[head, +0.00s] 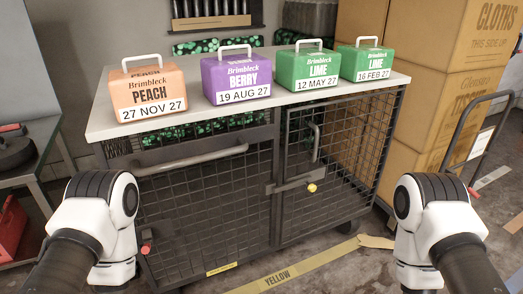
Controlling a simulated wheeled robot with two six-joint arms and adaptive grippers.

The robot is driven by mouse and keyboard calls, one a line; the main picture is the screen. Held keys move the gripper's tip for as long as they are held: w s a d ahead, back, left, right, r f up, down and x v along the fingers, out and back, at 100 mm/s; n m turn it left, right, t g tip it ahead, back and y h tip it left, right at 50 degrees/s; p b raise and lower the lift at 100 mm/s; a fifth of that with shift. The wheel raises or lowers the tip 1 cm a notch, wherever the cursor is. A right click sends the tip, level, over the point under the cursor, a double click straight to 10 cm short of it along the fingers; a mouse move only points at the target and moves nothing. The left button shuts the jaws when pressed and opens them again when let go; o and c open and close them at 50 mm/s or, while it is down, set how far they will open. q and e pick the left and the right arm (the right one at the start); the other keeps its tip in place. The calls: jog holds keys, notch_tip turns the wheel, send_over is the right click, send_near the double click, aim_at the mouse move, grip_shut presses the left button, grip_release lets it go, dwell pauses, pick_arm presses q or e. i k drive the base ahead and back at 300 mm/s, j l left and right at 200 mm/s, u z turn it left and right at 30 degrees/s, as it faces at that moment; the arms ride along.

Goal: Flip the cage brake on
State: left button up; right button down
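A dark wire-mesh cage (205,205) with a pale top stands in front of me. Its door (335,165) on the right half is shut, with a latch bar and a yellow knob (312,188). A small red-tipped part (146,249) shows low at the cage's left front, beside my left arm. It may be the brake; its setting cannot be told. My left arm's white and black joint is at the lower left and my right arm's is at the lower right. Neither gripper shows.
Peach (148,97), berry (236,81) and two lime boxes (308,71) (366,64) stand on the cage top. Stacked cartons (425,110) and a hand truck (477,145) are at the right. Yellow tape (290,276) crosses the floor in front.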

aim_at(145, 250)
jog(key=k+j+u, duration=0.15)
jog(key=j, duration=0.5)
jog(key=j+u, duration=0.2)
jog(key=j, duration=0.45)
